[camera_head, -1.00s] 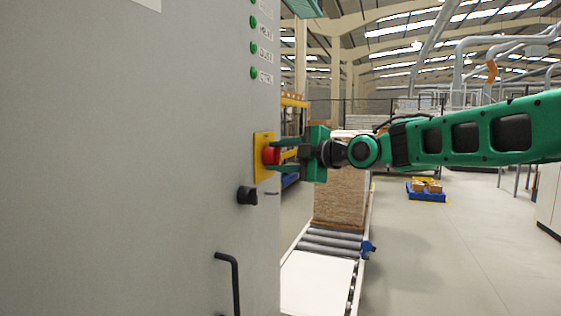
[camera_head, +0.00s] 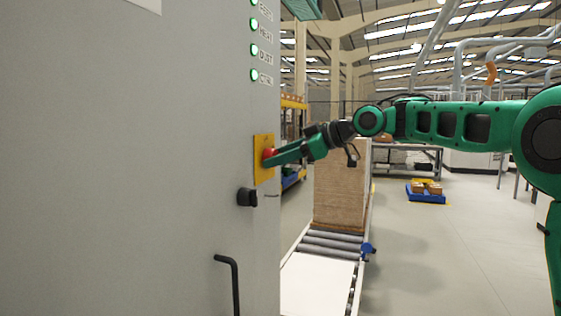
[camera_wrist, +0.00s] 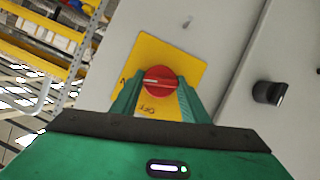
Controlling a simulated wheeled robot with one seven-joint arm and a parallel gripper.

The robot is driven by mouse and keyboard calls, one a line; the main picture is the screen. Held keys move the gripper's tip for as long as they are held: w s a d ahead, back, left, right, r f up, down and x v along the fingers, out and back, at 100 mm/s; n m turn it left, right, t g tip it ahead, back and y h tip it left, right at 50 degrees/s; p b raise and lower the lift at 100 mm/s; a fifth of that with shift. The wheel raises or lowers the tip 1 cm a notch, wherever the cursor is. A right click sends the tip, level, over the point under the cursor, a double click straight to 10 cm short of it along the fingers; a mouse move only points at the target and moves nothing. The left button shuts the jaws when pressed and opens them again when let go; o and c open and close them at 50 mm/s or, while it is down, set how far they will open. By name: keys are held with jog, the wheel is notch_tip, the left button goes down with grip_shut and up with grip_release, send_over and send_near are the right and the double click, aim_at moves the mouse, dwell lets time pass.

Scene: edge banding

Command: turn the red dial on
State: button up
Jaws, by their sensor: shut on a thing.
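The red dial (camera_head: 268,155) sits on a yellow plate (camera_head: 263,172) on the grey cabinet. The wrist view shows the dial (camera_wrist: 160,79) with a pale pointer line across its face and the letters "OFF" on the yellow plate (camera_wrist: 190,65) below it. My gripper (camera_head: 276,157) reaches in from the right and is shut on the dial. In the wrist view its green fingers (camera_wrist: 156,92) stand on either side of the dial; part of the plate is hidden behind them.
A black knob (camera_head: 247,197) and a black handle (camera_head: 235,285) are on the cabinet below the plate. Several bright indicator lamps (camera_head: 254,50) are above. A roller conveyor (camera_head: 330,243) with a stack of boards (camera_head: 340,185) stands behind. Open floor is at right.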

jog(key=shift+w+m+g+y, duration=0.15)
jog(key=shift+m+g+y, duration=0.15)
jog(key=shift+m+g, duration=0.65)
jog(key=shift+a+m, duration=0.1)
jog(key=shift+m, duration=0.25)
jog(key=shift+r, duration=0.1)
jog(key=o, duration=1.1)
jog(key=shift+c, duration=0.2)
jog(key=v, duration=1)
jog(key=shift+d, duration=0.3)
